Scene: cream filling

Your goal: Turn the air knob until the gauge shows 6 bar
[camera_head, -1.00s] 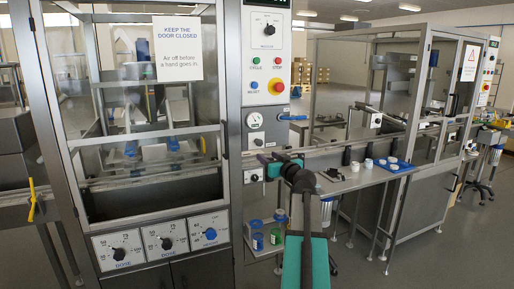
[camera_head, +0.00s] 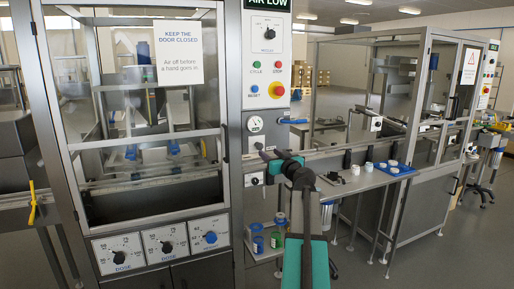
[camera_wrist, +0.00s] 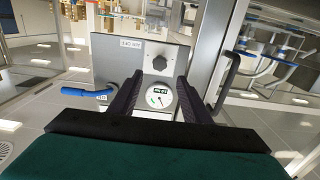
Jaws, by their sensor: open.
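The air gauge (camera_head: 256,124) is a white round dial on the grey machine post. In the wrist view, which is upside down, the gauge (camera_wrist: 160,98) shows between my fingers; its reading is too small to tell. The dark round air knob (camera_wrist: 160,62) sits on the grey panel beside the gauge, beyond my fingertips. In the head view the knob (camera_head: 258,145) is just below the gauge, close to my gripper tip. My gripper (camera_wrist: 155,82) is open and empty, its black fingers apart and pointing at the panel. I cannot tell whether it touches anything.
A blue handle (camera_head: 292,121) sticks out right of the gauge. A sign reading AIR LOW (camera_head: 268,4) is above. A red emergency button (camera_head: 277,90) is higher on the post. A shelf with white cups and a blue tray (camera_head: 405,172) is on the right.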

